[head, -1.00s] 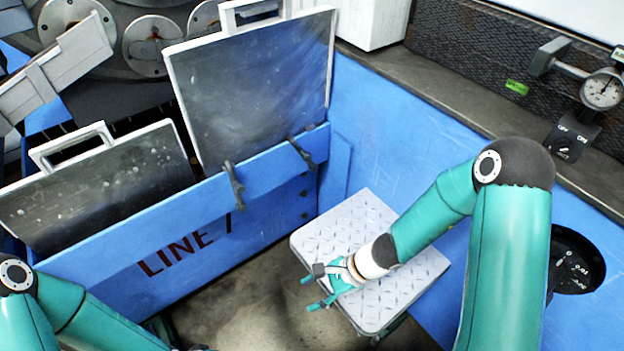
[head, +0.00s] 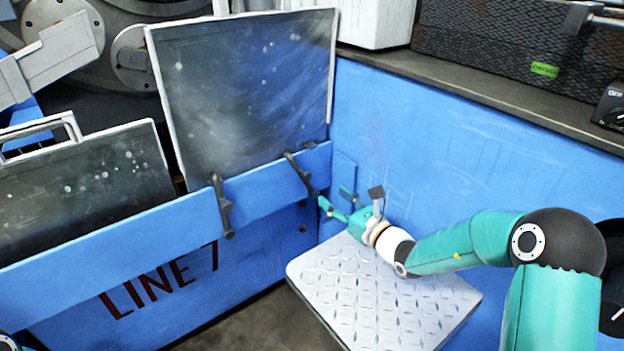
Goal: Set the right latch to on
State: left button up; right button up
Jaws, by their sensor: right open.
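The right latch (head: 301,174) is a dark bar on the blue beam, below the right corner of the large dark panel. It is tilted, its lower end toward the right. A second dark latch (head: 222,207) sits further left on the beam and stands nearer to upright. My right gripper (head: 335,200) is open and empty, just right of and below the right latch's lower end. Its fingers point left toward it; I cannot tell whether they touch. My left gripper is out of view. No on or off marking shows at the latches.
The large dark panel (head: 245,95) stands behind the beam (head: 262,197). A smaller handled panel (head: 80,185) is at left. A silver tread-plate step (head: 375,295) lies below my right arm. A blue wall (head: 450,145) closes the right side. Dark floor is bare at bottom centre.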

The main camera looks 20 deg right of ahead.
aim_at(309, 178)
jog(key=b+x, duration=0.2)
jog(key=x, duration=1)
jog(key=shift+w+a+f, duration=0.1)
jog(key=shift+w+f, duration=0.05)
jog(key=shift+c, duration=0.2)
